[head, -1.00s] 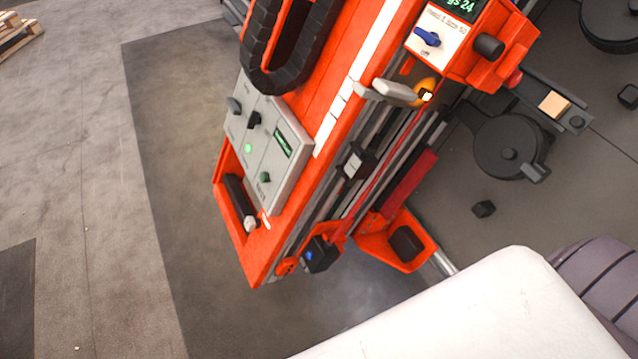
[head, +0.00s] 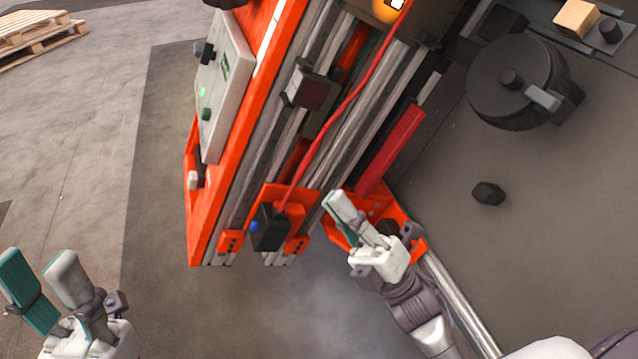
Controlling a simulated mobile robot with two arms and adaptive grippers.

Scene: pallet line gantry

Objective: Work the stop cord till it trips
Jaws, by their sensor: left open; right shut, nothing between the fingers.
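The red stop cord (head: 349,100) runs down the orange gantry from the top, near an orange lamp (head: 388,8), to a black switch box (head: 268,228) with a blue button at the gantry's lower end. My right gripper (head: 338,205) is shut and empty, just right of the switch box and in front of an orange bracket (head: 415,245). It looks apart from the cord. My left gripper (head: 38,268) is open and empty at the lower left, over the floor, well away from the gantry.
A grey control panel (head: 222,85) with a green light is on the gantry's left side. A black round drum (head: 515,85) and a small dark block (head: 488,193) are at right. A wooden pallet (head: 35,30) lies at the top left. The floor left of the gantry is clear.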

